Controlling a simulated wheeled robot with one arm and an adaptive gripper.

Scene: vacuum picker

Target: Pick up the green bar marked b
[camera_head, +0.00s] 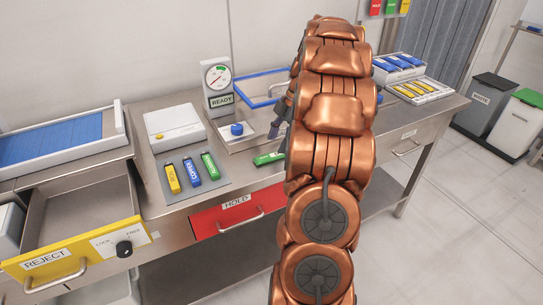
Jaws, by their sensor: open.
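Two green bars are in view. One green bar (268,158) lies on the steel bench near its front edge, just left of my arm. The other green bar (210,166) lies on a grey mat (207,190), beside a blue bar and a yellow bar. Both carry small markings, but I cannot read which is b. My gripper (278,126) shows only in part at the left edge of my copper arm, above and behind the loose green bar and apart from it. It is open, and no bar shows in it. My arm hides the rest of it.
The yellow REJECT drawer (75,257) stands open at left; the red HOLD drawer (236,212) is shut. A white tray with a blue knob (237,129), a READY gauge (218,82) and a white box (175,127) stand nearby. Racks of bars (415,90) are at right.

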